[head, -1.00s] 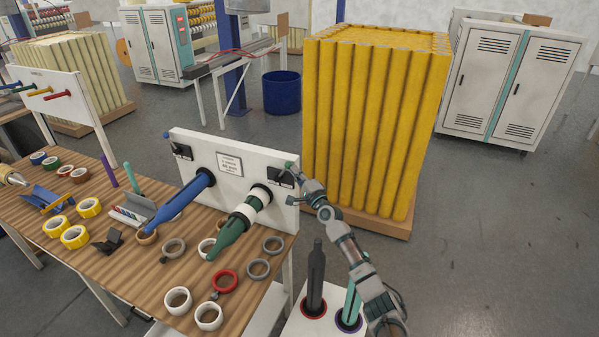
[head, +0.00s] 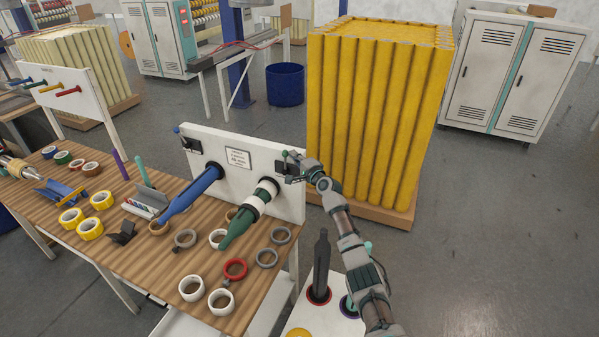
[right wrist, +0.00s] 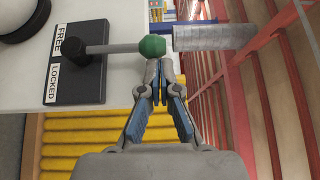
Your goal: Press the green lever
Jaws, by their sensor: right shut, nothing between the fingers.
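The green lever is a grey rod with a green ball knob (right wrist: 152,45) on a black base marked FREE and LOCKED. In the right wrist view the rod sticks out sideways, level with the FREE label. In the head view the lever (head: 286,154) is at the upper right of the white panel (head: 215,143). My right gripper (right wrist: 160,68) is shut and empty, its fingertips right beside the knob. Whether they touch it I cannot tell. In the head view the right gripper (head: 294,165) partly covers the lever's base. My left gripper is not in view.
A green spindle (head: 238,224) with white and dark rolls and a blue spindle (head: 190,195) project from the panel. Tape rolls lie on the wooden table (head: 165,275). A stack of yellow tubes (head: 375,120) stands behind my right arm. Open floor lies to the right.

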